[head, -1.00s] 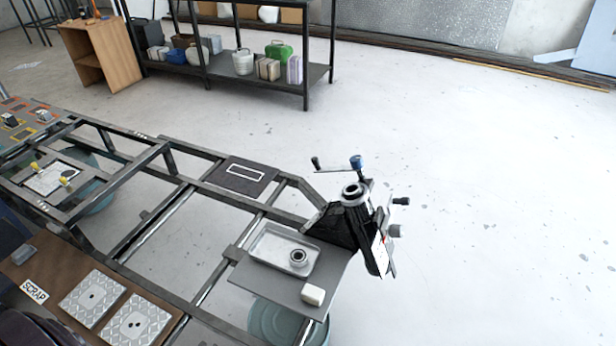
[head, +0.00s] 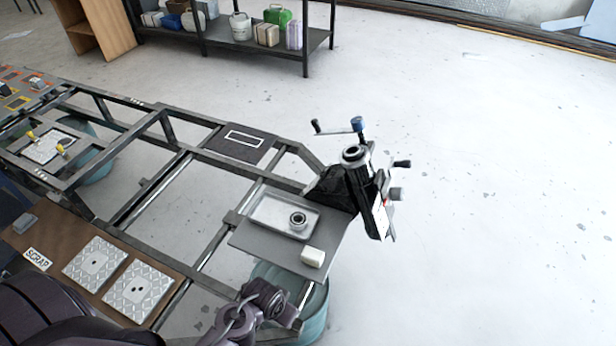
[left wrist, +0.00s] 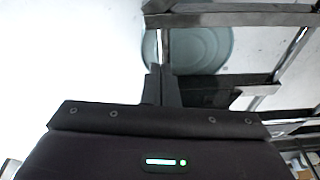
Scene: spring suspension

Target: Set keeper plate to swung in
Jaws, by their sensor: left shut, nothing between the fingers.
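The spring suspension unit (head: 345,188) stands at the right end of the frame in the head view. It has a black bracket, a round ring on top (head: 354,152), a crank with a blue knob (head: 357,124) and dark side handles (head: 401,164). A flat black-and-white plate (head: 378,217) hangs on its right side; I cannot tell whether this is the keeper plate or how it is swung. My left gripper (left wrist: 161,73) is shut and empty in the left wrist view, above frame bars and a teal tub. In the head view my left arm is low, left of the unit. My right gripper is not in view.
A grey shelf plate (head: 267,246) beside the unit carries a metal tray (head: 265,218) with a dark ring (head: 298,219) and a white block (head: 312,257). A teal tub (head: 316,303) stands below. Open floor lies right of the unit.

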